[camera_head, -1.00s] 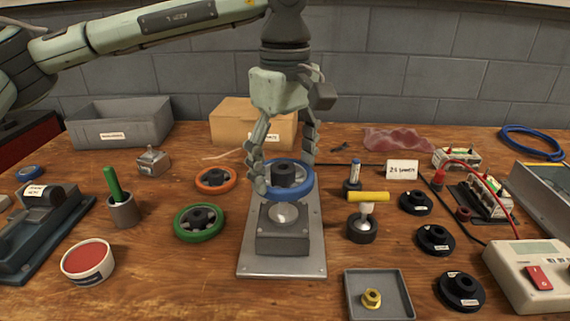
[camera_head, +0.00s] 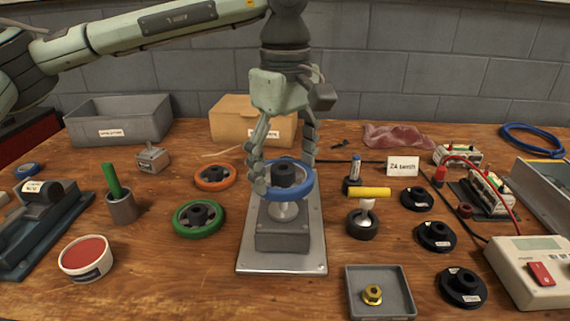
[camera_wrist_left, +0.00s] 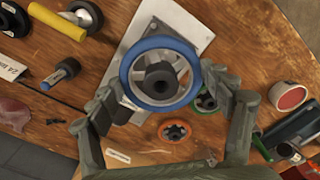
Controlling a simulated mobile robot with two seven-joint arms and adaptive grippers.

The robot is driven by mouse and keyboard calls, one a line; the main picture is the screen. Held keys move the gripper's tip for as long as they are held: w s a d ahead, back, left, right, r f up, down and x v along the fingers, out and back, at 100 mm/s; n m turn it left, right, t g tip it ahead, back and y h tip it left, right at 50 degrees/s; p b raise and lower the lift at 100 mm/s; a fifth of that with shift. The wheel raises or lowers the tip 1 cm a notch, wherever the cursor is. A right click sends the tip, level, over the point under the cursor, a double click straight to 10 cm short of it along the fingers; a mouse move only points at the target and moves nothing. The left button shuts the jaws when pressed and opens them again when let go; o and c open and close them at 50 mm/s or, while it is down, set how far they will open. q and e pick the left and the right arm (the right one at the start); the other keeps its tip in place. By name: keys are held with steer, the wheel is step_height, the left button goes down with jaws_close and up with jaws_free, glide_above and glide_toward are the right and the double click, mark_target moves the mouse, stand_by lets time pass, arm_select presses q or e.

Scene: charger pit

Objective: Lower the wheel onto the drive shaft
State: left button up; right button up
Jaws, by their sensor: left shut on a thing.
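My left gripper (camera_head: 283,160) is shut on a blue-rimmed wheel with a dark hub (camera_head: 287,177). The wheel is held roughly level above a grey motor block (camera_head: 283,237) on a metal base plate (camera_head: 310,255). A pale round metal part shows just under the wheel, on top of the block. The wheel hides the shaft, so I cannot tell whether it touches. In the left wrist view, the blue wheel (camera_wrist_left: 131,84) lies between the two fingers, with the base plate (camera_wrist_left: 180,22) behind it. My right gripper is not in view.
A green wheel (camera_head: 199,219) and an orange wheel (camera_head: 215,177) lie to the left. A grey tray (camera_head: 352,283) holding a brass nut (camera_head: 372,294) is at the front right. Several black discs lie farther right.

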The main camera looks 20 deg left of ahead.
arm_select(q)
steer(key=shift+f+b, duration=2.1)
steer(key=shift+f, duration=0.5)
stand_by(0.9)
steer(key=o, duration=1.3)
steer(key=shift+c, duration=0.4)
steer(key=shift+c, duration=0.9)
steer(key=shift+r+p, duration=1.9)
steer(key=shift+r, duration=1.15)
